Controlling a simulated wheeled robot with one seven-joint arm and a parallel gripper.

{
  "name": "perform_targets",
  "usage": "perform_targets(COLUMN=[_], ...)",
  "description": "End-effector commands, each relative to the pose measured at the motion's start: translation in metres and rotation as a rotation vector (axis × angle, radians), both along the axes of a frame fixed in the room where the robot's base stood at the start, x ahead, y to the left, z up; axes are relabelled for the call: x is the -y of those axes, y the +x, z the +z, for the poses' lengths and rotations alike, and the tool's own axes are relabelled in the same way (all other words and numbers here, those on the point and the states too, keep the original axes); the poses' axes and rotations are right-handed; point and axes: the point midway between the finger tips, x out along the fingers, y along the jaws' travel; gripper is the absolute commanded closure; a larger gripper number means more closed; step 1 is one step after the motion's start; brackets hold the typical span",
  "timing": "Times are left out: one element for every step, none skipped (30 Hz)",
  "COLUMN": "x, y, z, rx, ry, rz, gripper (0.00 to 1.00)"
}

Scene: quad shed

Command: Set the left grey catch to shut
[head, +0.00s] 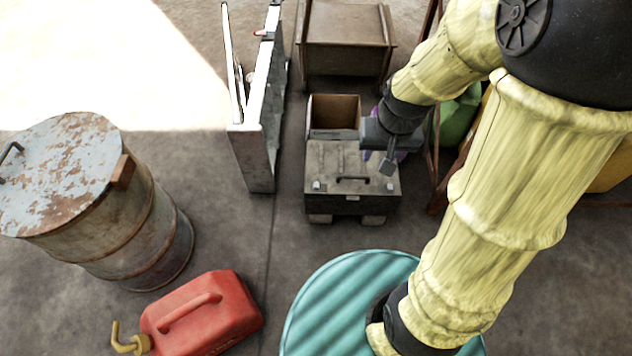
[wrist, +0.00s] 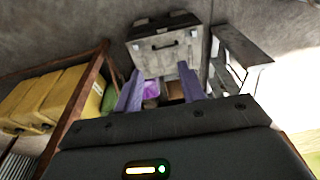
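A grey lidded box (head: 328,160) with a dark handle stands on the floor in the middle of the head view; it also shows in the wrist view (wrist: 165,55). The left grey catch (head: 317,186) is a small pale piece at the lid's front left corner. Another small catch (head: 390,187) is at the front right corner. The catches are too small to tell their setting. My gripper (head: 384,160) is over the right rear of the box, away from the left catch. In the wrist view its two purple fingers (wrist: 160,88) stand apart with nothing seen held.
An open brown box (head: 333,112) and a wooden crate (head: 346,40) are behind. White panels (head: 255,130) stand close on the left. A rusty drum (head: 120,210) and a red can (head: 205,312) are front left. A wooden rack (wrist: 75,110) stands on the other side.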

Motion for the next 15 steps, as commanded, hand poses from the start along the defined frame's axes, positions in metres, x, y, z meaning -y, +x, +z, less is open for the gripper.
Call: perform_targets(x=[-0.008, -0.012, -0.019, -0.024, -0.029, -0.036, -0.041, -0.047, -0.054, -0.061, -0.066, -0.074, -0.081, -0.087, -0.096], y=[0.014, 0.023, 0.034, 0.042, 0.05, 0.06, 0.068, 0.075, 0.084, 0.091, 0.097, 0.105, 0.111, 0.116, 0.123], z=[-0.012, -0.017, -0.025, -0.032, -0.038, -0.048, -0.055, -0.063, -0.073, -0.081, -0.089, -0.101, -0.11, -0.119, -0.131], rx=[-0.02, -0.03, -0.043, -0.053, -0.063, -0.075, -0.084, -0.092, -0.104, -0.113, -0.12, -0.131, -0.139, -0.146, -0.155], ry=[0.004, 0.008, 0.011, 0.014, 0.015, 0.017, 0.017, 0.017, 0.015, 0.014, 0.013, 0.01, 0.007, 0.004, -0.001], rz=[0.0, -0.003, -0.005, -0.008, -0.01, -0.014, -0.015, -0.018, -0.019, -0.02, -0.021, -0.022, -0.023, -0.022, -0.022], gripper=[0.6, 0.6, 0.6, 0.6, 0.6, 0.6, 0.6, 0.6, 0.6, 0.6, 0.6, 0.6, 0.6, 0.6, 0.6])
